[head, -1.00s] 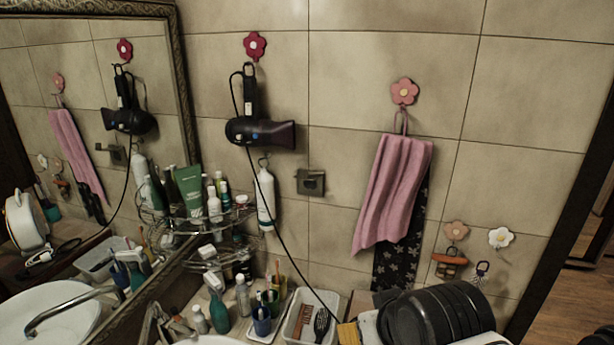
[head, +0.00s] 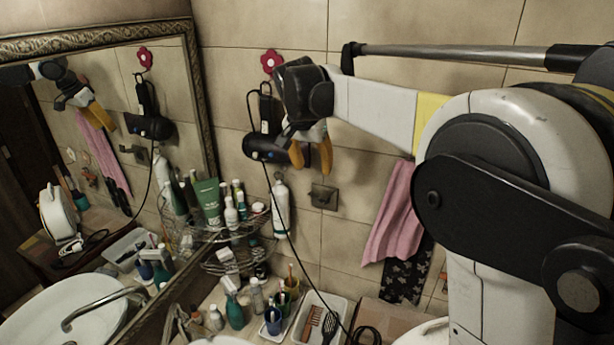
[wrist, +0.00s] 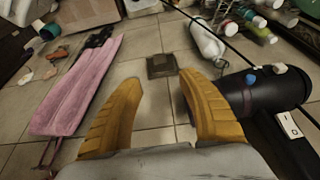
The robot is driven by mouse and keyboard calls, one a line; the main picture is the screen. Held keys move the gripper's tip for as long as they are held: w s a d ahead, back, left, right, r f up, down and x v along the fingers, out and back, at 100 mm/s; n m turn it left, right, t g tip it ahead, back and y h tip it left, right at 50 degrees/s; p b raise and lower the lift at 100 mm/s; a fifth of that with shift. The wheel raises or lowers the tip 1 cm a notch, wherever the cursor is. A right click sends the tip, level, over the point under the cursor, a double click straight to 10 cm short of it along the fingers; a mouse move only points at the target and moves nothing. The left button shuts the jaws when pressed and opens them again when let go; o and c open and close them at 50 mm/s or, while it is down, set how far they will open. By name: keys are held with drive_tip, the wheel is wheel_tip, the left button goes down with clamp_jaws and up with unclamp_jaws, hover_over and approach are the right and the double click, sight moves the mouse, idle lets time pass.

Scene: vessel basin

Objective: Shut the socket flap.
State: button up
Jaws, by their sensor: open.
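The socket (head: 323,196) is a small, dark, square metal fitting on the tiled wall, right of the hanging hair dryer. It also shows in the wrist view (wrist: 162,65), beyond and between my fingertips. Its flap is too small and dark for me to tell how far it stands open. My gripper (head: 312,162) has yellow fingers spread apart with nothing between them. In the head view it is just above the socket; in the wrist view my gripper (wrist: 158,82) points towards it with a gap between.
The black hair dryer (head: 262,148) hangs close beside one finger, its cord trailing down; whether they touch is unclear. A pink towel (head: 391,215) hangs right of the socket. A white bottle (head: 280,208) hangs left of it. Below are a wire rack of bottles and a white tray (head: 312,297).

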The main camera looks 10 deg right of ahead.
sight(317, 189)
drive_tip(key=x, duration=1)
drive_tip(key=shift+w+d+f+p, duration=0.15)
drive_tip(key=shift+w+f+p, duration=0.15)
drive_tip(key=shift+p, duration=0.1)
drive_tip(key=shift+s, duration=0.1)
clamp_jaws()
